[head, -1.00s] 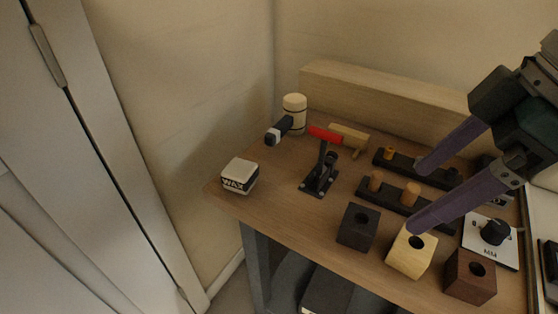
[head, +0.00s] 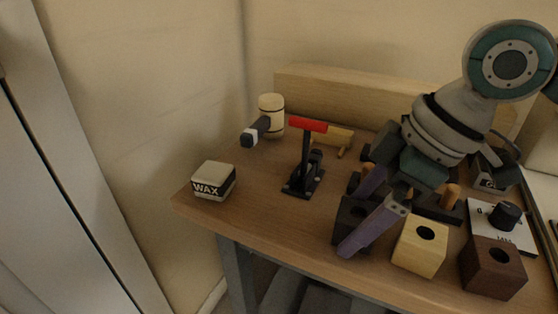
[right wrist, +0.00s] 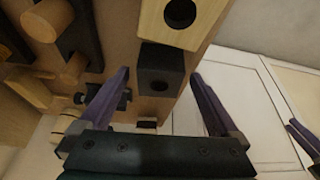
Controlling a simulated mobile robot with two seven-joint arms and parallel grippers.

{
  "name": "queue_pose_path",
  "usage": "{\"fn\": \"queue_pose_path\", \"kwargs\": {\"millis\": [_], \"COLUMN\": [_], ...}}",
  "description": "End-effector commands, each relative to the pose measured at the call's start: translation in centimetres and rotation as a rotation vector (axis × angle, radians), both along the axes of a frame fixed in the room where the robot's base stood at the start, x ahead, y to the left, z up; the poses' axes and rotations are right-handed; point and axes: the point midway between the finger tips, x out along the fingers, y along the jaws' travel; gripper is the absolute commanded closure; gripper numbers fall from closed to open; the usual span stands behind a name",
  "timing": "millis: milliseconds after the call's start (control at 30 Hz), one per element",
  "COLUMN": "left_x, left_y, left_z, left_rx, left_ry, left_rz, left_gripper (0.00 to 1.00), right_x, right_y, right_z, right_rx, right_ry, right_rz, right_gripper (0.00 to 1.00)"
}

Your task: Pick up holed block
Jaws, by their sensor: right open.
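Three blocks with a round hole in the top stand along the bench's front edge: a black one (head: 349,215), a pale wood one (head: 420,246) and a dark brown one (head: 492,268). My right gripper (head: 356,218) is open and empty, its purple fingers reaching across the black block and partly hiding it. In the right wrist view the black block (right wrist: 161,82) shows between the open fingers (right wrist: 160,76), with the pale block (right wrist: 180,22) beside it. I cannot tell whether the fingers touch it. Purple finger-like parts (right wrist: 303,137), seemingly my left gripper, show at that view's right edge.
A red-handled toggle clamp (head: 305,160), a mallet (head: 268,118) and a wax tin (head: 214,181) stand to the left. Pegged black racks (head: 436,210) lie partly hidden behind the blocks. A dial panel (head: 503,223) is at right. Bench front left is clear.

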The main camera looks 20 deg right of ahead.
Motion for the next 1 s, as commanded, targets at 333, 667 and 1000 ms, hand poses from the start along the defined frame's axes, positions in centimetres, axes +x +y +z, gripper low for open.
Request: {"fn": "queue_pose_path", "kwargs": {"millis": [333, 667, 1000], "left_x": [-0.01, -0.02, -0.02], "left_y": [-0.14, -0.26, -0.22], "left_z": [-0.19, -0.19, -0.2], "left_rx": [-0.005, -0.011, -0.008], "left_ry": [0.001, 0.001, 0.001], "left_rz": [0.004, 0.007, 0.006], "left_gripper": [0.5, 0.5, 0.5], "right_x": [0.2, 0.18, 0.17], "right_y": [0.18, 0.17, 0.16], "right_z": [-0.58, -0.58, -0.57], "right_rx": [0.0, -0.001, -0.001], "right_ry": [-0.002, -0.001, -0.001], "right_rz": [0.001, 0.0, 0.0], "right_gripper": [0.07, 0.44, 0.82]}}
